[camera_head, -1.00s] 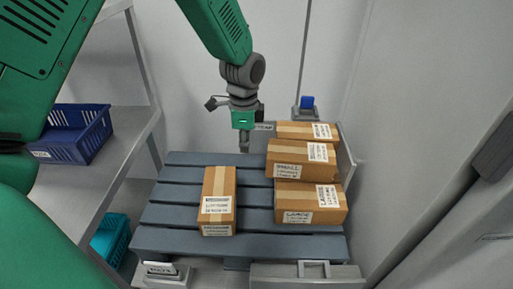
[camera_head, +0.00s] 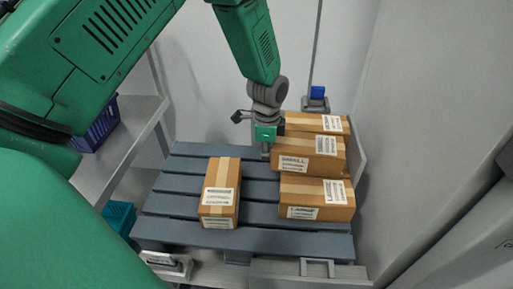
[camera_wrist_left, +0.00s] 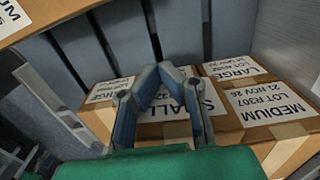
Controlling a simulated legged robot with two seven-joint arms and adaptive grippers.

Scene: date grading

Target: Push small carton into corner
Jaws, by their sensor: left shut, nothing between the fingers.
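The small carton (camera_head: 325,165) is brown and taped, with a white SMALL label, in the middle of a row of cartons at the pallet's right side. Its label also shows in the left wrist view (camera_wrist_left: 207,100). My left gripper (camera_head: 266,153) points down, shut and empty, close by the small carton's left side. In the left wrist view its fingertips (camera_wrist_left: 158,72) overlap the SMALL label; I cannot tell whether they touch the carton. A large carton (camera_head: 315,188) stands in front and another carton (camera_head: 303,122) behind. My right gripper is not in view.
A lone carton (camera_head: 221,177) stands left of centre on the blue-grey slatted pallet (camera_head: 170,203). A grey plate (camera_head: 358,150) edges the pallet's right side. Shelving with a blue crate (camera_head: 97,128) is at the left. Slats between lone carton and row are bare.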

